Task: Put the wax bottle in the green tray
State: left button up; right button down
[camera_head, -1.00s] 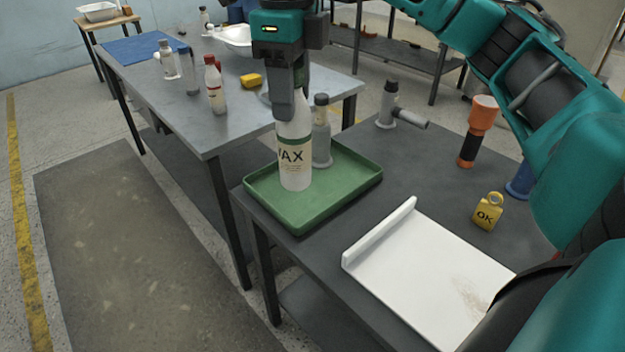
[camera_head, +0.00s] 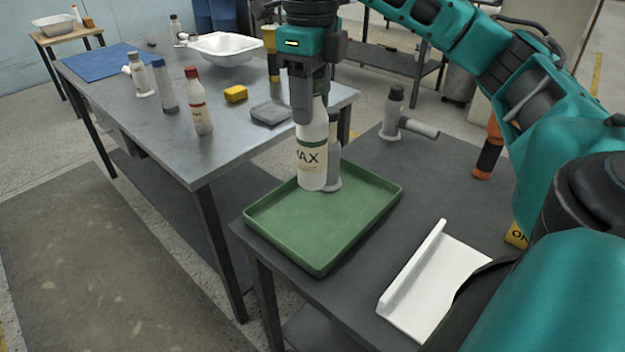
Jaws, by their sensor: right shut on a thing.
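The wax bottle (camera_head: 312,160) is white with a green band and a "WAX" label. My right gripper (camera_head: 309,108) is shut on its upper part from above and holds it upright. The bottle is over the back part of the green tray (camera_head: 318,240); I cannot tell whether its base touches the tray floor. A grey bottle (camera_head: 333,165) stands just behind and to the right of it, partly hidden. The front of the tray is bare. My left gripper is not in view.
The tray lies on a dark table (camera_head: 400,180) with a white angled board (camera_head: 432,282) and a grey pipe-like fitting (camera_head: 402,120). A metal table (camera_head: 150,125) at left holds a red-capped bottle (camera_head: 199,102), a yellow block (camera_head: 235,94) and a white basin (camera_head: 225,48).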

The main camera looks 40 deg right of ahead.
aim_at(311, 176)
notch_tip(311, 176, down, 10)
jog(key=shift+r+b, duration=0.1)
jog(key=shift+b, duration=1.05)
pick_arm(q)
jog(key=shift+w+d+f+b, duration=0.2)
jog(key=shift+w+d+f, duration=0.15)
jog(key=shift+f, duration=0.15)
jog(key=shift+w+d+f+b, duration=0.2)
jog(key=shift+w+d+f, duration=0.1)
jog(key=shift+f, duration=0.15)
pick_arm(e)
jog(key=shift+f, duration=2.45)
jog(key=shift+c, duration=2.4)
grip_release()
jog(key=shift+f, duration=0.1)
